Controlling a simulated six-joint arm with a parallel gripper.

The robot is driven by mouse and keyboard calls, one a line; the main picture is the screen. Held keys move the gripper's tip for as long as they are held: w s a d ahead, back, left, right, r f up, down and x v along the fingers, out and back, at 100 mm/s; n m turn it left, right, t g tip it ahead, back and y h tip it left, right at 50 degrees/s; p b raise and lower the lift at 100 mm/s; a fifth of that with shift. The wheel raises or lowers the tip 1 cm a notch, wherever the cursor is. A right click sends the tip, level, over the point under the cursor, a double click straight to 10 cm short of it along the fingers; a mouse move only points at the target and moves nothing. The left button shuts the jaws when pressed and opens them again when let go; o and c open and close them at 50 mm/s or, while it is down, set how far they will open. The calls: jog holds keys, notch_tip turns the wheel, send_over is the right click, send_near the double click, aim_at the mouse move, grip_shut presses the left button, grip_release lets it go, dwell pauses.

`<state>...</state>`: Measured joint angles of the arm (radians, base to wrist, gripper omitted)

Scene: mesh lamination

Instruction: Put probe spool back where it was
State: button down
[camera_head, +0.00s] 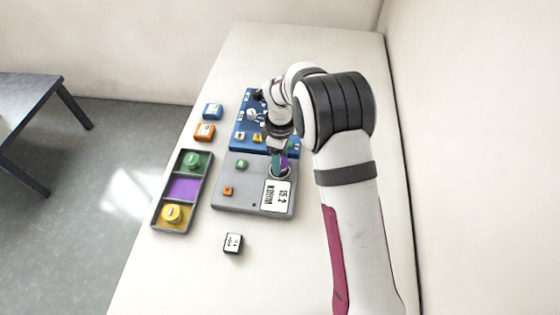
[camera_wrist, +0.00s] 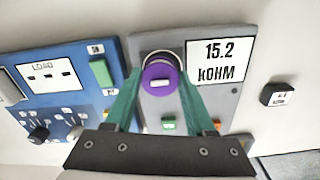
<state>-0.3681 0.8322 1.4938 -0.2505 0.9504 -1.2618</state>
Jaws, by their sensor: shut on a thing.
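The purple probe spool (camera_wrist: 160,82) is between the green fingers of my gripper (camera_wrist: 160,76), which is shut on it. In the head view the gripper (camera_head: 279,160) is over the upper right of the grey meter (camera_head: 233,198), and the purple spool shows between its fingers. The spool is at a round ring on the meter; I cannot tell whether it rests in it or is just above. A dark tray (camera_head: 157,221) at the left holds a green spool (camera_head: 194,160) and a yellow spool (camera_head: 172,213); its middle purple compartment (camera_head: 184,188) is empty.
The meter's display (camera_wrist: 218,62) reads 15.2 kOHM. A blue panel (camera_head: 240,126) adjoins the meter's far side. Blue (camera_head: 213,111) and orange (camera_head: 205,131) blocks stand beyond the tray. A small black block (camera_head: 233,243) lies in front.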

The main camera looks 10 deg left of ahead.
notch_tip(320, 180, up, 3)
jog(key=shift+r, duration=0.1)
jog(key=s+d+r, duration=0.2)
jog(key=d+r, duration=0.5)
jog(key=d, duration=0.5)
jog(key=n, duration=0.9)
send_over(185, 189)
notch_tip(185, 189, down, 9)
jog(key=shift+w+d+f, duration=0.1)
jog(key=shift+f, duration=2.15)
jog(key=shift+f, duration=0.1)
